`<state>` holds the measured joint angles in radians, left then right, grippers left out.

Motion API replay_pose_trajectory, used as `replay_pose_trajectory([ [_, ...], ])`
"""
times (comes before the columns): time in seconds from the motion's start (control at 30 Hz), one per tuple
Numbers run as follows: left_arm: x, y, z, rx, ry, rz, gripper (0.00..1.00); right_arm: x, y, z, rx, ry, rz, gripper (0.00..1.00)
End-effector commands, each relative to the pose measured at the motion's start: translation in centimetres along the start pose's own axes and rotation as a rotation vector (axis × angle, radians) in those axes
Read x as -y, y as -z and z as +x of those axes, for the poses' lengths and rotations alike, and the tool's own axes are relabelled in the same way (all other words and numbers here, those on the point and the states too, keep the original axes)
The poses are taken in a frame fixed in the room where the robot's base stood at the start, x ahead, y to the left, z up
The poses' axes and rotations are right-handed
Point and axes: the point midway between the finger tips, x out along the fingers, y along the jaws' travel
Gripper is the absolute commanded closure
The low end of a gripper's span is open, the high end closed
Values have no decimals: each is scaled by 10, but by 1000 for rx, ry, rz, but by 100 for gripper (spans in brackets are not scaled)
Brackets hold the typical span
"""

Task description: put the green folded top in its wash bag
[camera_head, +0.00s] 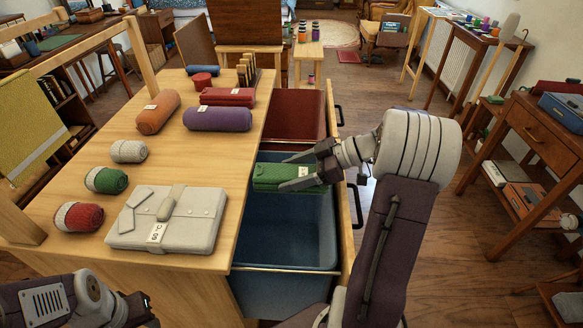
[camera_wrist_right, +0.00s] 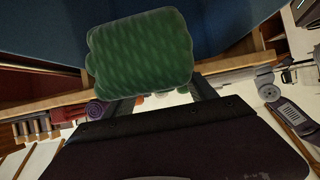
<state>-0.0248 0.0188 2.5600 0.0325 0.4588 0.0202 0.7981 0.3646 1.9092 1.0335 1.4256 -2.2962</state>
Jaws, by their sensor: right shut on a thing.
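The green folded top (camera_head: 275,177) is a ribbed bundle with a small pale tag. My right gripper (camera_head: 300,170) is shut on it, holding it at the upper part of a blue open bag (camera_head: 290,228). The top also shows large in the right wrist view (camera_wrist_right: 140,52), with blue fabric (camera_wrist_right: 225,25) behind it. A red bag (camera_head: 293,108) sits behind the blue one in the same wooden frame. I cannot tell from the frames which bag is the top's own. My left gripper (camera_head: 130,312) is partly in view at the lower left, cut by the edge.
A wooden worktop (camera_head: 110,205) left of the bags holds a pale folded garment (camera_head: 195,222) labelled 60 °C, several rolled items, a purple roll (camera_head: 217,118) and a red one (camera_head: 228,96). The wooden frame's rail (camera_head: 345,230) edges the bags on the right.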

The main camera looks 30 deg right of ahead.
Motion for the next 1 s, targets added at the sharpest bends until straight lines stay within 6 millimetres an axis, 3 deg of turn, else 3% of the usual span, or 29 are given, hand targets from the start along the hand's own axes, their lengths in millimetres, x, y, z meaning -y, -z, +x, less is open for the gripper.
replay_pose_trajectory([
  [0.1, 0, -1, 6, 0, 0, 0, 64, 0, -10, 5, 0, -1, 0, 81],
  [0.3, 0, 0, 5, 0, 0, 0, 64, 0, -9, 5, 0, -1, -1, 81],
  [0.33, 0, 0, 5, 0, 0, 0, 64, 0, -9, 5, 0, -1, -1, 32],
  [0.4, 0, 0, 5, 0, 0, 0, 64, 0, -9, 5, 0, -1, -1, 13],
  [0.43, 0, 0, 5, 0, 0, 0, 64, 0, -9, 5, 0, -1, -1, 9],
  [0.77, 0, 0, 3, 0, 0, 0, 64, -1, -9, 2, 0, -2, 0, 9],
  [1.0, 0, 1, -12, 0, 0, 0, 64, -1, -7, -48, 0, -6, 1, 9],
])
